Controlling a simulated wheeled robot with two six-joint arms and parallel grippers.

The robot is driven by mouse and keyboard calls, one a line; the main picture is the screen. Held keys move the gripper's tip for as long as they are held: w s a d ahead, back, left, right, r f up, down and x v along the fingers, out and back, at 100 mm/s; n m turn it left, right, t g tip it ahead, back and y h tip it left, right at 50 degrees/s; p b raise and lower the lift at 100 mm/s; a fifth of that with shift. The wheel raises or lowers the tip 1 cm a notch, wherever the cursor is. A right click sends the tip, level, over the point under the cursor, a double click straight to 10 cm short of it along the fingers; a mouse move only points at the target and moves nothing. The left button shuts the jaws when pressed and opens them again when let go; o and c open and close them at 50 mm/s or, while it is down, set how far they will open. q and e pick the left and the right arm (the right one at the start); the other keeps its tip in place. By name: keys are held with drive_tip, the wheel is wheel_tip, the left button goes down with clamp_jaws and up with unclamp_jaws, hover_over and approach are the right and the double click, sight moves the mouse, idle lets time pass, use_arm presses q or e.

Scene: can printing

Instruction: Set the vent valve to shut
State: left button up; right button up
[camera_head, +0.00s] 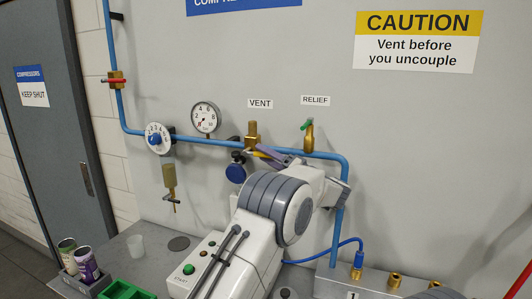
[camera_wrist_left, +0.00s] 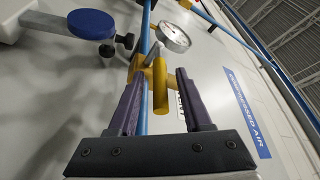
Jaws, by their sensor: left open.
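The brass vent valve (camera_head: 252,131) sits on the blue pipe under the VENT label (camera_head: 260,104). My left gripper (camera_head: 268,152) is at this valve, its purple fingers partly hidden by my own arm. In the left wrist view the yellow valve handle (camera_wrist_left: 160,86) lies between the two open fingers (camera_wrist_left: 158,95), with visible space on at least the right side. The valve body (camera_wrist_left: 140,67) is just beyond the left fingertip. Whether a finger touches the handle I cannot tell. My right gripper is not in view.
A pressure gauge (camera_head: 205,118) and a white dial (camera_head: 157,138) are left of the vent valve. A blue knob (camera_head: 236,172) hangs just below it. The relief valve (camera_head: 309,137) with a green lever stands close on the right. Cans (camera_head: 86,264) stand at lower left.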

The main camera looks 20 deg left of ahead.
use_arm(q)
clamp_jaws()
idle(1.4)
